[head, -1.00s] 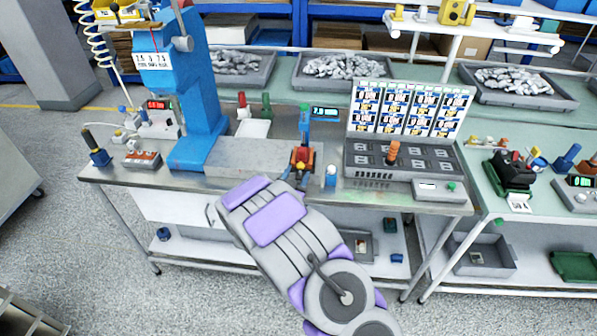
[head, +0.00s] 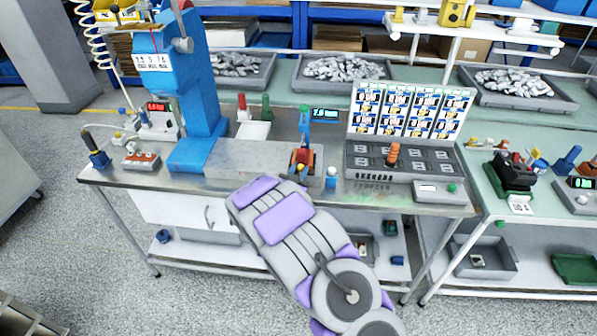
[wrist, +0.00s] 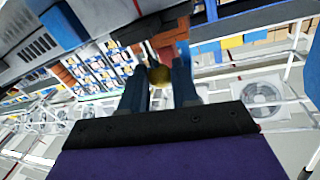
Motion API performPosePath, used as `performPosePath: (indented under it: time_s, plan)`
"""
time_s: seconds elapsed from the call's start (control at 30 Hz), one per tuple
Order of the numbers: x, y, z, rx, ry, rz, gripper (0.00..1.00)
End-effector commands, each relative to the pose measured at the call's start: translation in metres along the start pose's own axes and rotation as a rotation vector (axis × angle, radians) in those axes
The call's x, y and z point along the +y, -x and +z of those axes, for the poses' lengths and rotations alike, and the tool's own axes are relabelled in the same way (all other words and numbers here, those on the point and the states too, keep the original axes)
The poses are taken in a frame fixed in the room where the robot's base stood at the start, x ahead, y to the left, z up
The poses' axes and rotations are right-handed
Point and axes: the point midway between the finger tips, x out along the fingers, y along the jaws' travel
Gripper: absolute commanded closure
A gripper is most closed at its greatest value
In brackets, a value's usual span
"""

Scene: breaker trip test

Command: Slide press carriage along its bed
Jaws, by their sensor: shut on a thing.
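The blue press (head: 200,95) stands at the left of the bench, with a long grey steel bed (head: 245,160) running right from its foot. A small dark red block (head: 303,158), which looks like the carriage, sits at the bed's right end. In the wrist view my gripper (wrist: 159,78) has its two blue-grey fingers on either side of a round brass knob (wrist: 160,73), shut on it. A dark part (wrist: 150,27) lies just beyond the knob. In the head view my arm covers the front of the bench, and the fingers are not clear.
A small blue-capped bottle (head: 331,177) stands right of the block. Further right is a grey panel (head: 402,162) with an orange knob, below a board of cards (head: 410,108). A blue-based post (head: 98,158) and a small tray (head: 141,160) stand left of the press.

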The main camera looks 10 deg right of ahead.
Motion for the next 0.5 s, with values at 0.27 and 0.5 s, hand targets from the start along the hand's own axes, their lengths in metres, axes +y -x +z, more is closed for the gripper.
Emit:
performPosePath:
  time_s: [0.27,0.5]
  plan:
    - [-0.0004,0.0,-0.0003,0.0,0.0,-0.001,1.0]
    - [-0.0005,0.0,-0.0003,0.0,0.0,-0.001,1.0]
